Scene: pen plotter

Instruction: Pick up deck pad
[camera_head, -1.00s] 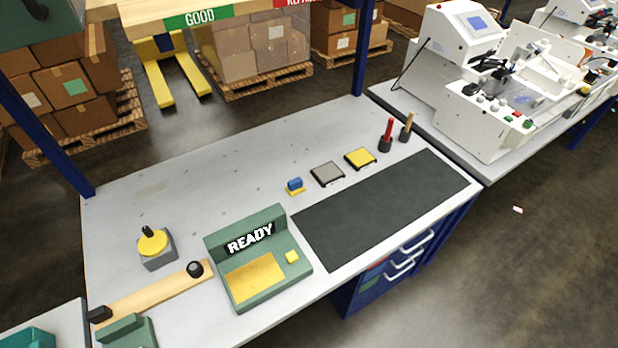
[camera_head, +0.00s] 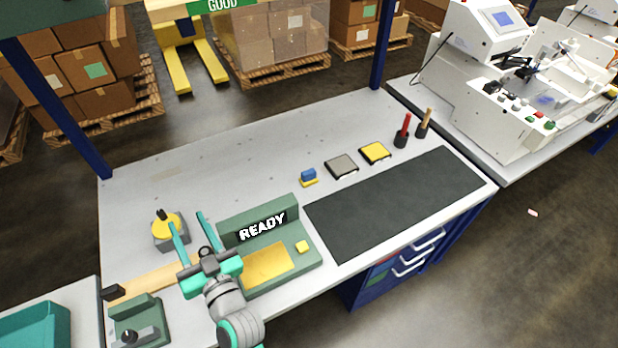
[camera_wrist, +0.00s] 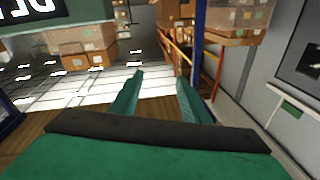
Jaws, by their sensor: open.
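I cannot tell for sure which item is the deck pad. A flat grey square pad (camera_head: 341,165) and a flat yellow square pad (camera_head: 375,152), both dark-edged, lie on the grey bench behind the black mat (camera_head: 395,200). My gripper (camera_head: 187,220) is open and empty above the bench's left part, left of the green READY device (camera_head: 262,240) and well apart from both pads. In the wrist view its two teal fingers (camera_wrist: 160,78) stand apart with nothing between them, and no pad shows there.
A grey block with a yellow disc (camera_head: 166,226) stands behind my gripper. A small blue-and-yellow piece (camera_head: 308,177) sits left of the grey pad. Red (camera_head: 404,132) and tan (camera_head: 424,124) handled tools stand right of the pads. The bench's back left is clear.

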